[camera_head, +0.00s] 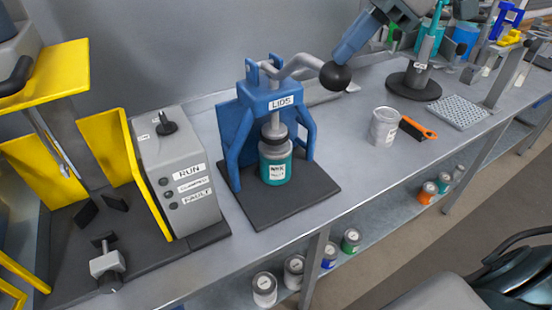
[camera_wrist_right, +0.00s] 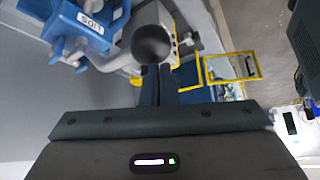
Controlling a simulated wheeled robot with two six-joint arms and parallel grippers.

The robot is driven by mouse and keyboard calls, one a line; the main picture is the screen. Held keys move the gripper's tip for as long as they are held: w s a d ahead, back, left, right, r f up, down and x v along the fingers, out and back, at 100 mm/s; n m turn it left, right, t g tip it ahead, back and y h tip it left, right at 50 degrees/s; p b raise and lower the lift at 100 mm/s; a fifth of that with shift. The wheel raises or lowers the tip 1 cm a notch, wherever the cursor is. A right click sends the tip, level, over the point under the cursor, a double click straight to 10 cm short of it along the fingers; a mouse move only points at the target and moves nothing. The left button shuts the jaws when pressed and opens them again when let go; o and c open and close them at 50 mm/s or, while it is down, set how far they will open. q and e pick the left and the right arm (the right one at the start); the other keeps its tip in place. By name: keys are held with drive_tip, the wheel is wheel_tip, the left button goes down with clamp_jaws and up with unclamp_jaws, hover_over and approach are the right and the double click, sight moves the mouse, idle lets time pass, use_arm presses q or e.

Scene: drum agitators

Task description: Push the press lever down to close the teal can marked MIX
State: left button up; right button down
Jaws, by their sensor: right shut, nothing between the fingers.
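The blue press (camera_head: 271,98) labelled LIDS stands on a dark base plate. The teal can (camera_head: 277,171) sits upright under its plunger, which is low over the can's top; its small label reads like MIX. The grey lever (camera_head: 297,64) reaches right from the press head and ends in a black ball knob (camera_head: 336,76). The knob also shows in the right wrist view (camera_wrist_right: 152,43). My right gripper (camera_head: 343,55) is shut and empty, its blue fingertips just above the knob; I cannot tell if they touch. My left gripper is not in view.
A grey control box (camera_head: 181,180) and yellow-panelled machine stand left of the press. A grey can (camera_head: 384,127), an orange-handled brush (camera_head: 418,129) and a perforated plate (camera_head: 458,112) lie to the right. Several cans stand on the shelf below. Bench between press and grey can is clear.

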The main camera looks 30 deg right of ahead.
drive_tip(key=shift+w+a+r+p, duration=0.1)
drive_tip(key=shift+w+r+p, duration=0.2)
drive_tip(key=shift+r+p, duration=0.6)
drive_tip(key=shift+w+d+r+p, duration=0.1)
drive_tip(key=shift+w+r+p, duration=0.2)
drive_tip(key=shift+r+p, duration=0.65)
drive_tip(key=shift+w+a+r+p, duration=0.1)
drive_tip(key=shift+w+r+p, duration=0.2)
drive_tip(key=shift+r+p, duration=0.6)
wheel_tip(320, 180, up, 7)
drive_tip(key=p, duration=0.5)
